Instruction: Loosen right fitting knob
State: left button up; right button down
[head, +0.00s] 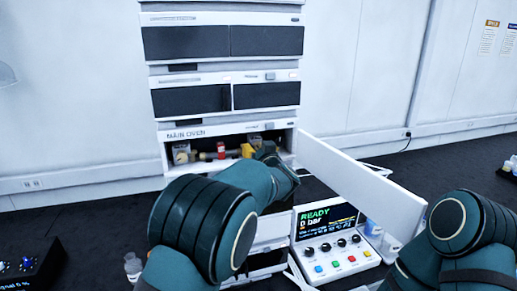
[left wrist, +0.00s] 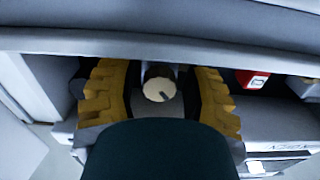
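The right fitting knob (left wrist: 159,89) shows in the left wrist view as a round pale face with a dark mark near its edge. My left gripper (left wrist: 162,92) has one yellow-padded finger on each side of it, with a dark gap visible on both sides, so it looks open around the knob. In the head view my left gripper (head: 256,151) reaches into the open main oven (head: 184,137) at its right side, and my arm hides the knob there. My right gripper is out of view; only part of my right arm shows at the lower right.
A red part (head: 221,150) sits left of my left gripper in the oven; it also shows in the left wrist view (left wrist: 251,79). The open oven door (head: 365,182) stands to the right. A control box (head: 335,246) reading READY, 0 bar stands below it.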

pick_arm(q)
jog(key=shift+r, duration=0.1)
jog(key=v, duration=1.2)
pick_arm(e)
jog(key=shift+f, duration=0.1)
